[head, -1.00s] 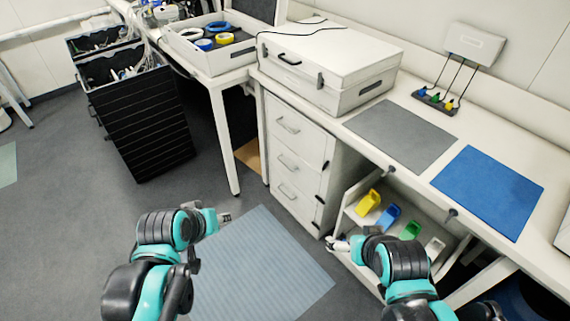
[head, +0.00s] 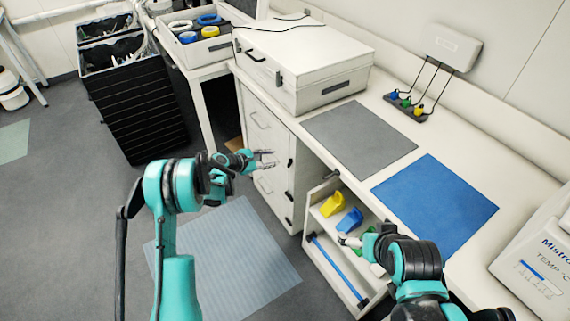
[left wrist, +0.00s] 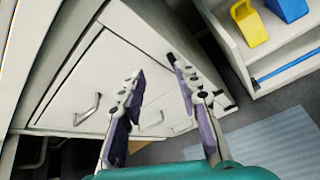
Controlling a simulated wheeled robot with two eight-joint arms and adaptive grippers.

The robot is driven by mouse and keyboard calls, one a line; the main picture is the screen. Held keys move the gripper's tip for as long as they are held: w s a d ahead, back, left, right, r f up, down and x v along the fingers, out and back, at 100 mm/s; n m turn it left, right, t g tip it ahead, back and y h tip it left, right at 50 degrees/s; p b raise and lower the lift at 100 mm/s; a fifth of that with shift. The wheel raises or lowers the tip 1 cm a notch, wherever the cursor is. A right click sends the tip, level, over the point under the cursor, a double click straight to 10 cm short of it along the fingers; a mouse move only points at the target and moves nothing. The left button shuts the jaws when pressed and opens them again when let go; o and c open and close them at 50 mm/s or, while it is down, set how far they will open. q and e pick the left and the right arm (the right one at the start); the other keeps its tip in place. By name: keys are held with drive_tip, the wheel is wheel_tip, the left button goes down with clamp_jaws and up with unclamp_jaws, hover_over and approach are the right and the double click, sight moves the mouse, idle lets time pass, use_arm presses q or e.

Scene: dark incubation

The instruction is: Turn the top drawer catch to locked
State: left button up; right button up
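The white drawer cabinet (head: 283,135) stands under the bench, with the top drawer (head: 259,118) and its bar handle facing me. The small dark top drawer catch (head: 291,162) is on the cabinet's right front edge; its turn position is too small to tell. My left gripper (head: 270,158) is in front of the cabinet, fingers apart and empty. In the left wrist view, the fingers (left wrist: 155,85) are spread before the drawer fronts, and a dark catch (left wrist: 171,58) shows by the right fingertip. My right gripper (head: 347,240) is by the open shelf, its fingers unclear.
A low shelf unit (head: 325,190) right of the cabinet holds yellow, blue and green pieces. A white case (head: 300,65) sits on the bench above the drawers. Grey and blue mats lie on the bench. The striped floor mat (head: 240,260) is clear.

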sight(288, 164)
use_arm(q)
drive_tip(key=w+d+f+n, duration=0.1)
drive_tip(key=f, duration=0.2)
drive_tip(key=w+d+f+n+b, duration=0.1)
drive_tip(key=w+d+f, duration=0.1)
drive_tip(key=f, duration=0.1)
drive_tip(key=w+d+f+h+b, duration=0.1)
drive_tip(key=f, duration=0.2)
drive_tip(key=shift+w+d+f+n+t, duration=0.15)
drive_tip(key=shift+w+d+n+t, duration=0.15)
drive_tip(key=shift+w+n, duration=0.1)
drive_tip(key=shift+w+d+f, duration=0.15)
drive_tip(key=shift+w+d, duration=0.3)
drive_tip(key=shift+d, duration=0.05)
clamp_jaws()
